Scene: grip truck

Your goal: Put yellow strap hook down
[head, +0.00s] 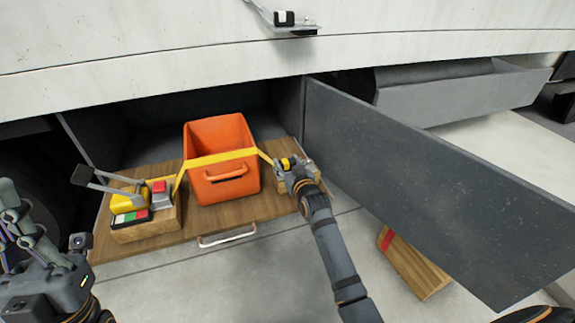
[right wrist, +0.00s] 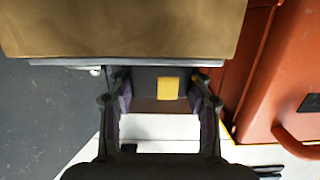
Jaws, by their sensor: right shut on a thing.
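The yellow strap (head: 222,157) runs across the front of the orange crate (head: 221,126) on a wooden pull-out board (head: 270,208). Its right end reaches my right gripper (head: 287,166), which is shut on the strap hook at the board's right side. In the right wrist view, a dark piece with a yellow patch (right wrist: 168,88) sits between the two fingers; the hook's exact shape is hidden. My left gripper (head: 18,225) is at the left edge, away from the strap, and its opening is unclear.
A wooden box (head: 148,232) with a ratchet lever and coloured blocks stands left on the board. A grey open door panel (head: 420,180) is close to the right of my right arm. A wooden block with a red stripe (head: 412,264) lies on the floor.

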